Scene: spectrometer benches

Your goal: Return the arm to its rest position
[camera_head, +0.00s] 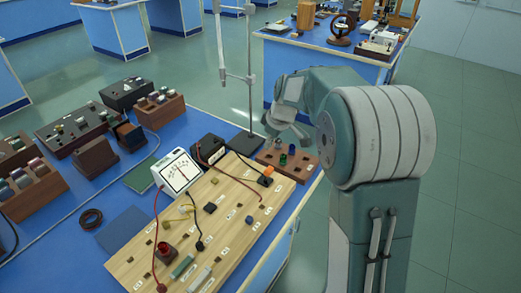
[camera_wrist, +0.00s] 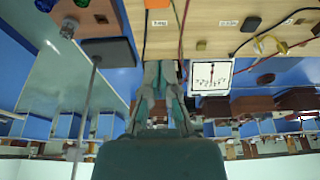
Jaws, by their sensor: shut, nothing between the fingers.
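My arm (camera_head: 380,135) is raised at the right of the head view and folded over toward the bench. My gripper (camera_head: 285,120) shows as a small grey-green end, above the brown block with coloured knobs. In the wrist view my gripper (camera_wrist: 161,72) is shut and empty, its fingers together near the edge of the wooden board. That view appears upside down. The fingertips are small in the head view and partly hard to make out.
A wooden circuit board (camera_head: 200,225) with a meter (camera_head: 176,172) and leads lies on the blue bench. A thin metal stand (camera_head: 250,75) rises near my gripper. The brown knob block (camera_head: 287,160) lies just below. Another bench (camera_head: 335,62) stands behind. Floor at right is clear.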

